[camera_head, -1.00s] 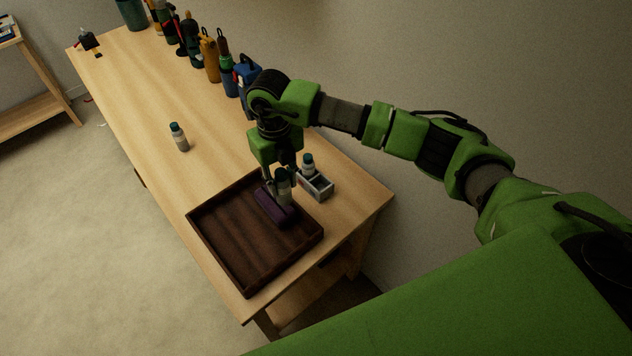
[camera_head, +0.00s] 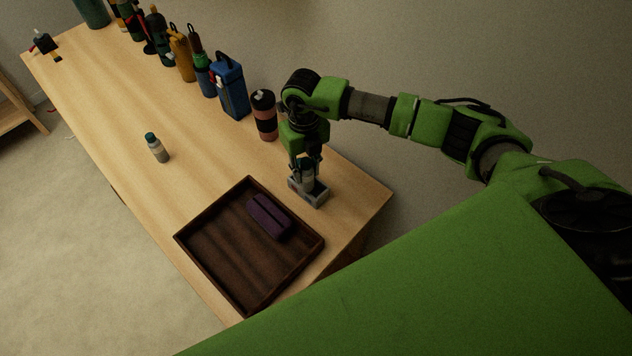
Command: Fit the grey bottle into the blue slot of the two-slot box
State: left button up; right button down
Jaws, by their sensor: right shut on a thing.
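The small two-slot box (camera_head: 317,200) stands on the table behind the tray. My right gripper (camera_head: 307,172) points down over it and is shut on a grey bottle (camera_head: 308,183). The bottle's lower part is at the box. I cannot tell how deep it sits or which slot it is in, and the blue of a slot does not show. A second bottle stood in the box earlier; the gripper now hides much of that area. My left gripper is not in view.
A dark wooden tray (camera_head: 215,285) with a purple slotted block (camera_head: 269,217) lies in front of the box.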

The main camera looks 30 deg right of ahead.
jog(key=shift+s+d+f, duration=0.15)
jog(key=shift+d+f, duration=0.45)
jog(key=shift+f, duration=0.2)
jog(key=f+b, duration=0.2)
jog(key=s+d+f+b, duration=0.1)
jog(key=f, duration=0.1)
jog(key=shift+d, duration=0.1)
jog(key=shift+s+f, duration=0.25)
jog(key=shift+w, duration=0.1)
jog(key=c, duration=1.9)
grip_release()
jog(key=shift+d+f, duration=0.1)
jog(key=shift+f, duration=0.05)
jog(key=shift+o, duration=1.3)
jog(key=shift+w+f, duration=0.1)
jog(key=shift+w, duration=0.15)
jog(key=shift+w+d, duration=0.15)
jog(key=shift+w, duration=0.05)
jog(key=shift+a+r, duration=0.2)
jog(key=shift+r, duration=0.55)
pick_arm(q)
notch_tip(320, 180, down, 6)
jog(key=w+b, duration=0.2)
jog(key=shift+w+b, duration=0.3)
jog(key=shift+b, duration=0.05)
pick_arm(e)
notch_tip(320, 180, up, 11)
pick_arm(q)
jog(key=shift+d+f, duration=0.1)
